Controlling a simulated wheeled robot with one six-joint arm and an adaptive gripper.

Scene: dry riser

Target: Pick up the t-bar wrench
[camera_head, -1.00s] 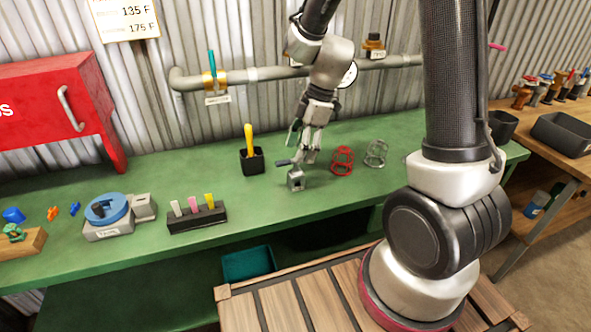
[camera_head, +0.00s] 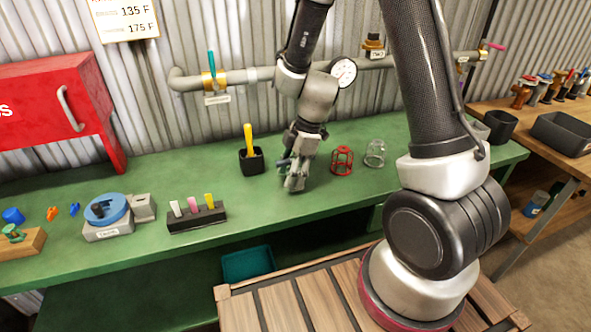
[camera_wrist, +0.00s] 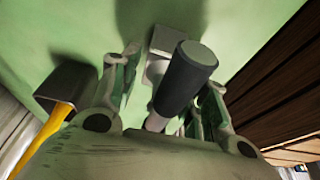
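The t-bar wrench (camera_wrist: 186,78) shows in the wrist view as a dark grey cylindrical bar, its near end facing the camera, with a paler shaft below it. It sits over a small grey block on the green bench. My gripper (camera_wrist: 166,90) is open, with one finger on each side of the wrench; I see gaps between the fingers and the bar. In the head view my gripper (camera_head: 294,186) is low over the bench and hides most of the wrench and block.
A black cup (camera_head: 251,161) with a yellow-handled tool stands just left of my gripper. A red wire cage (camera_head: 342,161) and a clear cage (camera_head: 375,153) stand to the right. A black rack (camera_head: 197,218) with coloured tags lies further left on the green bench (camera_head: 150,262).

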